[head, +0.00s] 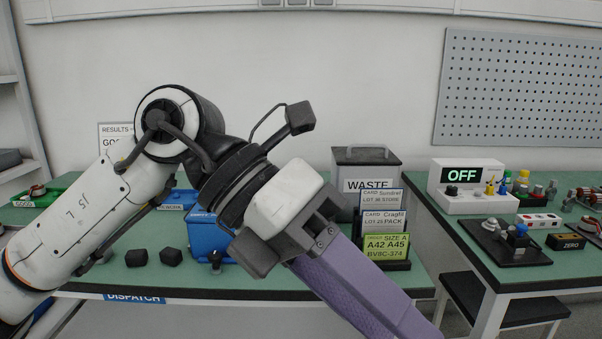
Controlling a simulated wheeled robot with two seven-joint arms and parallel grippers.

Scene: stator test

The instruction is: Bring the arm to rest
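My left arm comes in from the left and reaches across the middle of the view, in front of the green table. My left gripper (287,246) points down and to the right, above the table's front part. The fingertips are not clear, so open or shut does not show. My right gripper is not in view.
Behind the arm are a blue box (207,238), a grey waste bin (366,157) and a card stand (398,265). Two black blocks (172,257) lie at the table's front. A tester reading OFF (466,204) stands on the right table, with several small parts around it.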

